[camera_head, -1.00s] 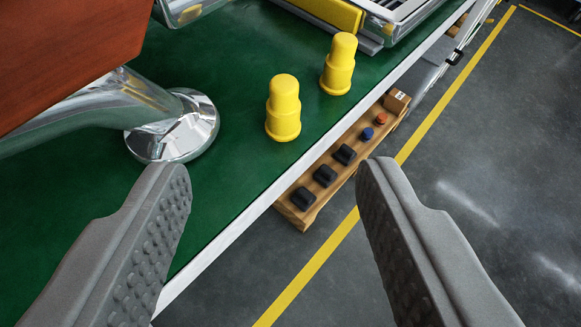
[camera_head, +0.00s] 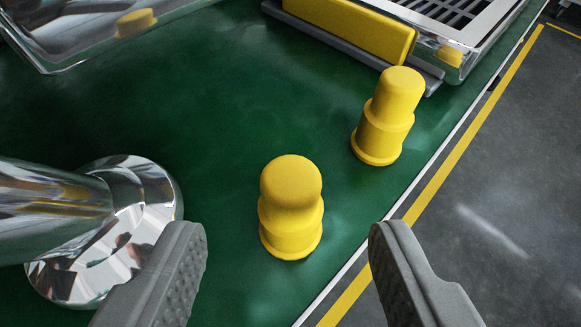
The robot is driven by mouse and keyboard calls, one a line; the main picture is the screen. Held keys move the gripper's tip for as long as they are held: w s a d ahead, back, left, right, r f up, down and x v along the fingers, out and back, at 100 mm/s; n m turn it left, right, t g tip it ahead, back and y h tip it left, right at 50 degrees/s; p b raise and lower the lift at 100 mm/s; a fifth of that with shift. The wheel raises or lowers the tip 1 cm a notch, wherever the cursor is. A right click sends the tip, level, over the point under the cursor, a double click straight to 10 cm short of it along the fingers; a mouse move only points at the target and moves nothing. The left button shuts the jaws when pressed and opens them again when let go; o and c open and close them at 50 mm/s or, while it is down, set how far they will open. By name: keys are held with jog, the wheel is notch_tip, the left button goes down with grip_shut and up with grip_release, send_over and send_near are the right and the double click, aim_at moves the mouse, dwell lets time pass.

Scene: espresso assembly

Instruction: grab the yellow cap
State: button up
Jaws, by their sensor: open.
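Two yellow caps stand upright on the green tabletop (camera_head: 215,130). The nearer yellow cap (camera_head: 291,208) is in the middle of the view, between the lines of my fingers and a little beyond their tips. The farther yellow cap (camera_head: 388,117) stands behind it to the right, near the table's edge. My gripper (camera_head: 287,245) is open and empty, with one grey ridged finger at the lower left and one at the lower right. Neither finger visibly touches a cap.
A chrome part with a round flared end (camera_head: 125,225) lies close to the left finger. A chrome machine with a yellow panel (camera_head: 350,28) and a grille stands at the back. The white table edge runs diagonally on the right, with grey floor beyond.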

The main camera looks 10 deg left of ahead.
aim_at(289, 217)
jog(key=shift+x, duration=2.9)
jog(key=shift+d, duration=0.1)
jog(key=shift+s+f, duration=0.1)
jog(key=shift+f, duration=0.05)
jog(key=c, duration=1.1)
